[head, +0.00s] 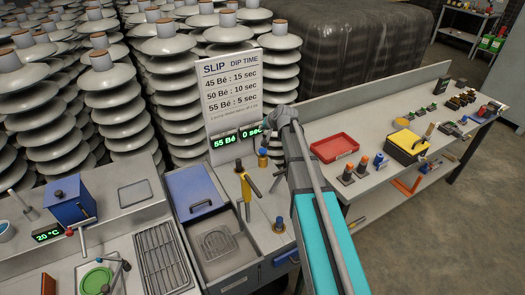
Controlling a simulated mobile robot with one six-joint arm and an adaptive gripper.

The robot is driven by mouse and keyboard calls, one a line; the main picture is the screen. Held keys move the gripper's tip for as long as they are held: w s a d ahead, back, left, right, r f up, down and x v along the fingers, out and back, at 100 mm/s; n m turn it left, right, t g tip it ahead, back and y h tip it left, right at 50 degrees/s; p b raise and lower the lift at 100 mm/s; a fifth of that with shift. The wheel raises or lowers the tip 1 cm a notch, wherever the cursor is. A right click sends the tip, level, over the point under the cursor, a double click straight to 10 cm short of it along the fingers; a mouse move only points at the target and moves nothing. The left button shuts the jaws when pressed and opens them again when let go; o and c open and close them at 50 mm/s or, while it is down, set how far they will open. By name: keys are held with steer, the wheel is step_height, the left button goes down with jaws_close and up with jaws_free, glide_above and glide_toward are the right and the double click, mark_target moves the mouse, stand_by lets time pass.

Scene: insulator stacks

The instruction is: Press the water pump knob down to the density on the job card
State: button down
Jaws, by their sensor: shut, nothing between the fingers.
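A white card (236,85) headed SLIP DIP TIME stands behind the dip station. It lists 45 Bé: 15 sec, 50 Bé: 10 sec and 55 Bé: 5 sec; its small bottom line is unreadable. The green display (238,139) below reads 55 Bé and 0 sec.
A yellow and black fitting (246,183) rises from the station near the rear knob. A blue lid (195,190) and a basin (217,245) are left of the knobs. A red tray (334,147) lies on the right bench. Insulator stacks (178,80) stand close behind.

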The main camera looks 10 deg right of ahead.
mark_target(263, 152)
steer(key=shift+f, duration=0.2)
step_height(263, 152, down, 8)
steer(key=b, duration=0.8)
steer(key=shift+f+b, duration=0.2)
steer(key=shift+b, duration=0.2)
steer(key=shift+f+b, duration=1.05)
stand_by(2.7)
steer(key=shift+s+a+f+b, duration=0.1)
steer(key=shift+s+f+b, duration=0.1)
steer(key=shift+s+b, duration=0.2)
steer(key=shift+s+a+f+b, duration=0.1)
steer(key=shift+s+f+b, duration=0.15)
steer(key=shift+s, duration=0.2)
stand_by(0.7)
steer(key=shift+w+r+p, duration=0.15)
steer(key=shift+r+p, duration=0.1)
steer(key=shift+p, duration=0.1)
steer(key=shift+w+d+r+p, duration=0.1)
steer(key=shift+w+r+p, duration=0.15)
steer(key=shift+p, duration=0.2)
steer(key=shift+r+p, duration=0.35)
steer(key=shift+r, duration=0.2)
steer(key=shift+w, duration=0.3)
